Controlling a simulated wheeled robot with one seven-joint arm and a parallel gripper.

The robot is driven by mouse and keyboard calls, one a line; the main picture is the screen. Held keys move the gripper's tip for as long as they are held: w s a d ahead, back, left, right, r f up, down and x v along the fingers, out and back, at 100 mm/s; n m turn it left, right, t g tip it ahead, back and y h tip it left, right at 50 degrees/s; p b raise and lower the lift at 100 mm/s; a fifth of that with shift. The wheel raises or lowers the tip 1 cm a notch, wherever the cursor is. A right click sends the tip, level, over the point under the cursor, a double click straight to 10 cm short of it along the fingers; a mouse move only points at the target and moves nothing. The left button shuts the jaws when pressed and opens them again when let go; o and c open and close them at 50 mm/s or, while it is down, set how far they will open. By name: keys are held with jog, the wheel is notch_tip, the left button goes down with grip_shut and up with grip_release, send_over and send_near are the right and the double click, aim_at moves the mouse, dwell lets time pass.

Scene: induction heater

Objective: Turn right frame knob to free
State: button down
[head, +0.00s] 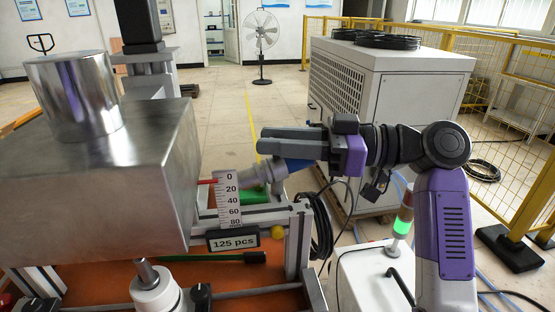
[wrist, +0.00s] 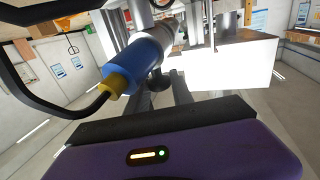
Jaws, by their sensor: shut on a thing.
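My gripper (head: 268,142) reaches left from the purple and grey arm to the right side of the heater frame (head: 292,240). Just below the fingers lies a grey and blue cylinder (head: 298,165). In the wrist view this blue cylinder (wrist: 137,66) has a yellow end cap and a black cable. The knob's setting cannot be read.
A metal box (head: 90,190) bearing a shiny cylinder fills the left. A white scale (head: 228,203) with a red pointer and a "125 pcs" sign (head: 234,243) stand below my gripper. A yellow knob (head: 278,232), black cables and a green-lit lamp (head: 402,226) are close by.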

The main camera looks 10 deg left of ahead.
jog(key=shift+f+n+g+b, duration=0.1)
jog(key=shift+n+g+b, duration=0.85)
jog(key=shift+g, duration=0.75)
jog(key=shift+n, duration=0.25)
jog(key=c, duration=1.2)
grip_release()
jog(key=shift+a, duration=0.1)
jog(key=shift+o, duration=0.2)
jog(key=w+d, duration=0.1)
jog(key=d, duration=0.6)
jog(key=shift+w+d, duration=0.3)
jog(key=shift+d, duration=0.05)
